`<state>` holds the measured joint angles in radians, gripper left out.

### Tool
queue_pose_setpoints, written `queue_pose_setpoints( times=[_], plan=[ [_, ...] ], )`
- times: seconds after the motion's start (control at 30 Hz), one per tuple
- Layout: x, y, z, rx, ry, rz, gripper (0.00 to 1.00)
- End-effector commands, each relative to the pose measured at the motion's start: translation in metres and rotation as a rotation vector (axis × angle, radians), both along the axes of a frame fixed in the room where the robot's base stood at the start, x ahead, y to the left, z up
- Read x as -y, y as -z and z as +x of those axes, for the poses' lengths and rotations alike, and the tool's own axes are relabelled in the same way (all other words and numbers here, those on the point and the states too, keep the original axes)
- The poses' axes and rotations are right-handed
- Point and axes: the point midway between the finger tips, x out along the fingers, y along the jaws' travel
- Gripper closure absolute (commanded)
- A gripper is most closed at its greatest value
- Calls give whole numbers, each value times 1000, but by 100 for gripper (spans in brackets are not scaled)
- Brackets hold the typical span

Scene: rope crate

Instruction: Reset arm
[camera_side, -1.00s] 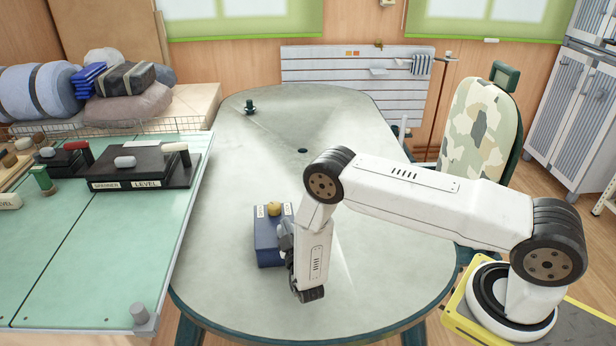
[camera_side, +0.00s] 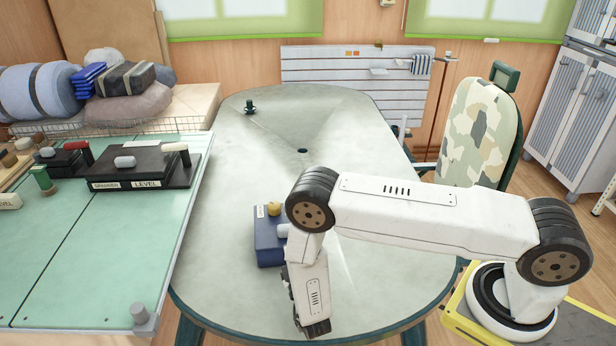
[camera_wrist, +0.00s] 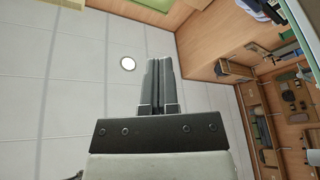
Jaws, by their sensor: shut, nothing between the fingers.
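My gripper (camera_wrist: 160,83) shows in the wrist view with its two fingers together and nothing between them. The wrist view looks toward the ceiling and wall. In the side view my arm reaches in from the right, and its end hangs over the front of the table, mostly hiding the gripper. A blue box (camera_side: 268,237) stands on the grey table (camera_side: 385,265) just behind my wrist. It has a yellow knob (camera_side: 274,208) and a white knob (camera_side: 283,230) on it, and my arm hides part of its right side.
A green-topped bench (camera_side: 95,255) with black lever boxes (camera_side: 145,165) stands at the left. A small dark green piece (camera_side: 250,107) sits at the table's far left. A camouflage chair (camera_side: 478,130) is at the right.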

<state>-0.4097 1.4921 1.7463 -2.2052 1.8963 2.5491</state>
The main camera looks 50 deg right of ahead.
Motion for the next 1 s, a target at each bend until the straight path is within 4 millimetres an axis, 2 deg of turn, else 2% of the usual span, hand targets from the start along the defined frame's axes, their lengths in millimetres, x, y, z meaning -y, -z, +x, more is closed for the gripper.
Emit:
queue_pose_setpoints(
  times=[0.33,0.53,0.77,1.0],
  plan=[
    [-5,3,-6,-2,3,-2,100],
    [5,-5,-4,-37,70,-24,100],
    [41,-30,-6,-200,326,-89,100],
    [88,-60,-30,-508,657,-94,100]
  ],
)
